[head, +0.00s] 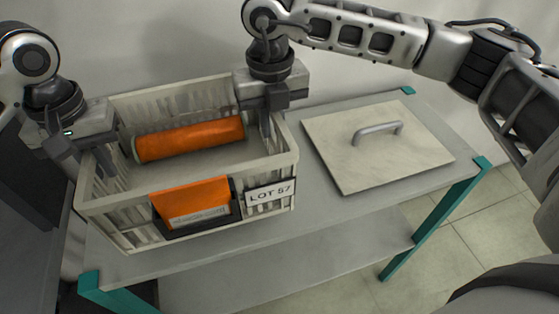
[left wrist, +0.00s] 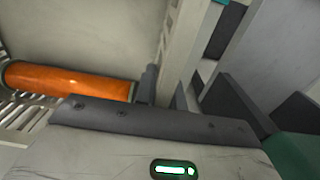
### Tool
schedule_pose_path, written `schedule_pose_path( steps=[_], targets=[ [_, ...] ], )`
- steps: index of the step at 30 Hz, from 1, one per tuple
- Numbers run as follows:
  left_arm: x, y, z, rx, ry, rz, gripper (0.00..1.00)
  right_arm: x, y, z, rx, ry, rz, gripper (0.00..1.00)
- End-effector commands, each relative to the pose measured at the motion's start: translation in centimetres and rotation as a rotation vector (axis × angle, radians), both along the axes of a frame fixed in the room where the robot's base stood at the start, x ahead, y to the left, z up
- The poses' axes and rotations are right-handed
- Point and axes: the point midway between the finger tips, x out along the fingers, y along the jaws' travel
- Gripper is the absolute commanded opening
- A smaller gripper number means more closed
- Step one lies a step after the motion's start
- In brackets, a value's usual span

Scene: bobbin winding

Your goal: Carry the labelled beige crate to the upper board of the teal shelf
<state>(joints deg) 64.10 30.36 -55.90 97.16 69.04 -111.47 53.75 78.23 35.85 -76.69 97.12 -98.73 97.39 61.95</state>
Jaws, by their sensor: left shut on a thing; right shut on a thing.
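The beige crate (head: 115,222) has slatted walls, a "LOT 57" label (head: 270,194) and an orange card in a dark holder (head: 192,204) on its front. An orange roll (head: 190,138) lies inside; it also shows in the left wrist view (left wrist: 70,82). My left gripper (head: 98,165) is shut on the crate's left wall, and my right gripper (head: 265,122) is shut on its right wall. The crate is level over the left part of the teal shelf's upper board (head: 315,215). I cannot tell whether its base touches the board.
A pale square lid with a grey handle (head: 378,145) lies on the board to the right of the crate. Teal posts (head: 435,220) stand at the shelf's corners. A lower board (head: 290,265) is bare where it shows. A dark unit (head: 30,180) stands at the left.

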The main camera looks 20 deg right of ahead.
Motion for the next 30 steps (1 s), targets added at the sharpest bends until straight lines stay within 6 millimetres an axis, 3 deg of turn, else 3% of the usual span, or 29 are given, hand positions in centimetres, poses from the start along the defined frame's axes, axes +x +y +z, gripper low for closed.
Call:
schedule_pose_path(
  steps=[11, 29, 30],
  targets=[
    [0.1, 0.2, -0.8, 0.003, -0.001, 0.005, 0.0, 0.1, -0.2, -0.8, -0.003, -0.002, -0.004, 0.0],
    [0.1, 0.2, -5.1, 0.003, -0.001, 0.005, 0.0, 0.1, -0.2, -5.1, -0.003, -0.002, -0.004, 0.0],
    [0.1, 0.2, -4.7, 0.004, 0.0, 0.005, 0.22, 0.0, -0.2, -4.7, -0.004, 0.0, -0.004, 0.22]
  ],
)
